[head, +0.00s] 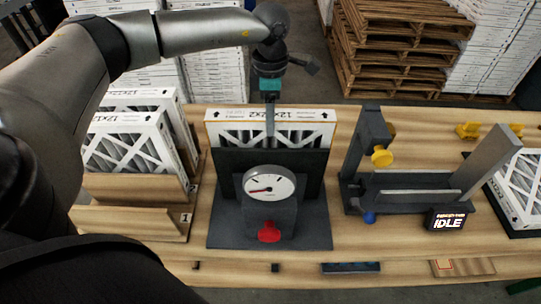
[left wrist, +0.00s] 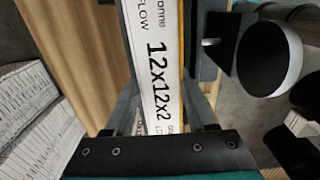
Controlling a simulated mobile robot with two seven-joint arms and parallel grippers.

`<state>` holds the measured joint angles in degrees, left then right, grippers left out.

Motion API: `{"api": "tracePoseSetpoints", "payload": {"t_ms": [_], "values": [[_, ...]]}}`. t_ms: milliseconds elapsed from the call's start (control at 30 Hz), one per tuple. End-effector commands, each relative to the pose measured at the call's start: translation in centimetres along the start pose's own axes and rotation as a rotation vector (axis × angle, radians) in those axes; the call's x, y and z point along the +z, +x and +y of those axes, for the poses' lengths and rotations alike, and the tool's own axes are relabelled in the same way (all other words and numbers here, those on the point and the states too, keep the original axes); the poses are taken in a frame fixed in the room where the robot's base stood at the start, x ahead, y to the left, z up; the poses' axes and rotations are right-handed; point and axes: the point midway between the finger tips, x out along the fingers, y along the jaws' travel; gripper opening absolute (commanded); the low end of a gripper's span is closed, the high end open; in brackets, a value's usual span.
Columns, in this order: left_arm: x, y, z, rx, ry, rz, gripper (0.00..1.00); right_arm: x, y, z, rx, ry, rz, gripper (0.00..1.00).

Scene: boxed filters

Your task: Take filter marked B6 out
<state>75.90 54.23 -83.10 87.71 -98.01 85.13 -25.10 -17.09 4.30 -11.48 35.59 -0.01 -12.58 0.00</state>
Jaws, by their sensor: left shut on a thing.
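A white-framed pleated filter (head: 228,115) printed 12x12x2 stands upright in a dark grey stand (head: 318,215) with a round gauge (head: 269,184) and a red knob (head: 268,232). My left gripper (head: 270,128) comes down from above at the middle of the filter's top edge and is shut on it. In the left wrist view the filter's printed edge (left wrist: 155,55) runs between the two fingers. The lower part of the filter is hidden behind the stand's dark panel. I cannot read a B6 mark on any filter. My right gripper is not in view.
Several filters (head: 125,140) stand in a wooden rack (head: 130,222) at the left. A dark fixture (head: 365,150) with yellow and blue knobs and an IDLE display (head: 447,220) stands at the right. Another filter (head: 522,178) lies at the far right. Pallets (head: 400,45) stand behind the table.

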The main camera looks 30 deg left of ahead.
Motion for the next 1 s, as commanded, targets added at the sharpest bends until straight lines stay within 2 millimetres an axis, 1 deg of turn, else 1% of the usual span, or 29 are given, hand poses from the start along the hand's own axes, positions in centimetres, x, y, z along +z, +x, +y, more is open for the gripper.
{"api": "tracePoseSetpoints", "payload": {"t_ms": [33, 67, 433, 1000], "values": [[0.02, -0.02, 0.0, 0.0, 0.0, 0.0, 0.45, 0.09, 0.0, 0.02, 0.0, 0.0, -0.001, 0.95], [0.02, -0.03, 0.0, 0.0, 0.0, 0.0, 0.42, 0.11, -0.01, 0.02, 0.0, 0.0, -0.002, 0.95], [0.02, -0.04, 0.01, 0.0, 0.0, -0.001, 0.0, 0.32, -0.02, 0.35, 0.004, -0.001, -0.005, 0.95], [0.04, -0.12, 0.04, 0.001, 0.0, -0.001, 0.0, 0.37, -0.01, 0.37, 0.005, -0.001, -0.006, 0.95]]}}
